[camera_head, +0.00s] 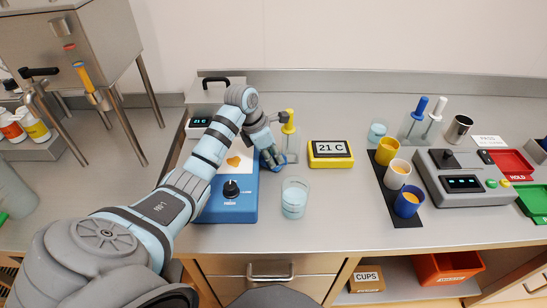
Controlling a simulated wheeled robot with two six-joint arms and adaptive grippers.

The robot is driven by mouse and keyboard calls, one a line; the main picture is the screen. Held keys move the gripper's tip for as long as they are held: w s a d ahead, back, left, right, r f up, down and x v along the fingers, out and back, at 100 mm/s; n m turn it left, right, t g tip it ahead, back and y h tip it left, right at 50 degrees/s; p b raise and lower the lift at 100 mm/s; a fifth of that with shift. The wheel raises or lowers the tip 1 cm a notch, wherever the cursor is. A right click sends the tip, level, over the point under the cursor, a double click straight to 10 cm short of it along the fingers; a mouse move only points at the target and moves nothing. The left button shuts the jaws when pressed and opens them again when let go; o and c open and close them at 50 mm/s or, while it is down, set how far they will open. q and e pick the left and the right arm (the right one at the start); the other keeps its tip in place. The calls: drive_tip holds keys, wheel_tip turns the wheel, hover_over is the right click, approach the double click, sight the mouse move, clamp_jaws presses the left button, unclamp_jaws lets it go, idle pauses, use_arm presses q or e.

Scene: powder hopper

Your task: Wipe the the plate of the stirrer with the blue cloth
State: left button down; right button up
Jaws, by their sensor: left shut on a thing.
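The stirrer (228,208) is a blue box with a black knob on its front. Its white plate (236,170) carries an orange-brown stain on top, and my left arm hides part of the plate's left side. My left gripper (272,158) is just right of the plate, pointing down, shut on a small blue thing that looks like the blue cloth (283,159). Little of the cloth shows, and I cannot tell whether it touches the counter. My right gripper is not in view.
A glass beaker (294,198) stands right of the stirrer. A yellow 21 C display (331,153) and a yellow-topped bottle (289,128) are near the gripper. Coloured cups (398,172) stand on a black mat further right, by a grey device (462,180). The counter between beaker and mat is clear.

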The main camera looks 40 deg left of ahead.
use_arm(q)
wheel_tip(320, 180, up, 21)
drive_tip(key=p, duration=1)
drive_tip(key=shift+w, duration=0.2)
drive_tip(key=shift+a, duration=0.1)
